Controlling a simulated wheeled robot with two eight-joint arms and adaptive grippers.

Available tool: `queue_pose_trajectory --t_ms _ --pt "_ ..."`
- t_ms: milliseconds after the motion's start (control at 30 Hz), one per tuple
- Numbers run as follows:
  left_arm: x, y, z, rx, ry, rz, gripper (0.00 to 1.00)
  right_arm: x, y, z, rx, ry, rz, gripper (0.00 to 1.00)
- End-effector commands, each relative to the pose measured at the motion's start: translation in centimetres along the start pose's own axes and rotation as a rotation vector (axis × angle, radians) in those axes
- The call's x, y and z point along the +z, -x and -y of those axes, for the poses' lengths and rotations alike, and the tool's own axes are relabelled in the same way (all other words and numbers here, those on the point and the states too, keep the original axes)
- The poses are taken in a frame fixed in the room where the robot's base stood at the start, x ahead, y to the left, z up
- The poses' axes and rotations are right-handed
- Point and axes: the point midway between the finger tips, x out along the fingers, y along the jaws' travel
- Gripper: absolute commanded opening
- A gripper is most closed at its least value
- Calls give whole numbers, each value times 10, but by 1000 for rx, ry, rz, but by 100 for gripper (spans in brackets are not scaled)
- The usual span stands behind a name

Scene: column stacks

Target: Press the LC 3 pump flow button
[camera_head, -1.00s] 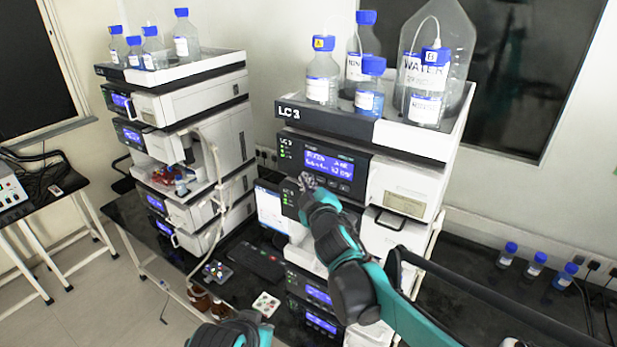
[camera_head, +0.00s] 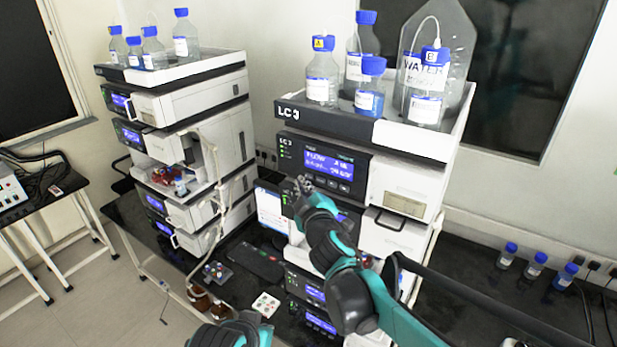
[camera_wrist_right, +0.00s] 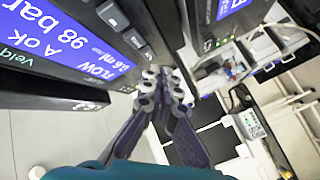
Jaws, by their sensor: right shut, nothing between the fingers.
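The LC 3 pump (camera_head: 366,171) is the dark-fronted module below the bottle tray in the right-hand stack. Its blue display (camera_head: 328,164) is lit and also shows in the wrist view (camera_wrist_right: 60,45), where it reads FLOW, a ml/min value, "A ok" and 98 bar. A row of dark buttons (camera_head: 345,187) lies below the display; they show in the wrist view (camera_wrist_right: 133,38). My right gripper (camera_head: 298,184) is shut and empty, its tips just below and left of the button row; they show in the wrist view (camera_wrist_right: 166,82). Contact cannot be told.
Blue-capped bottles (camera_head: 322,72) stand on the LC 3 tray. Another instrument stack (camera_head: 222,125) stands to the left. Part of my left arm shows at the bottom edge.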

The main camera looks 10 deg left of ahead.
Motion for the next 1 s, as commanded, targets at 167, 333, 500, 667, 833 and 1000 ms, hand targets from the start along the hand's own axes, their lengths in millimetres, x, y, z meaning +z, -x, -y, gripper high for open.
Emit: queue_pose_trajectory --t_ms 167,333,500,667,833,1000 --pt "0 0 0 0 0 0 0 -8 11 8 -3 2 0 0" --pt "0 0 0 0 0 0 0 -17 23 17 -2 2 -1 0" --pt "-1 1 0 0 0 0 0 -24 32 24 -1 1 -1 0" --pt "-1 1 0 0 0 0 0 -25 35 25 0 1 0 0" --pt "-1 1 0 0 0 0 0 -25 34 25 0 1 0 0" --pt "-1 1 0 0 0 0 0 -25 34 25 0 1 0 0"
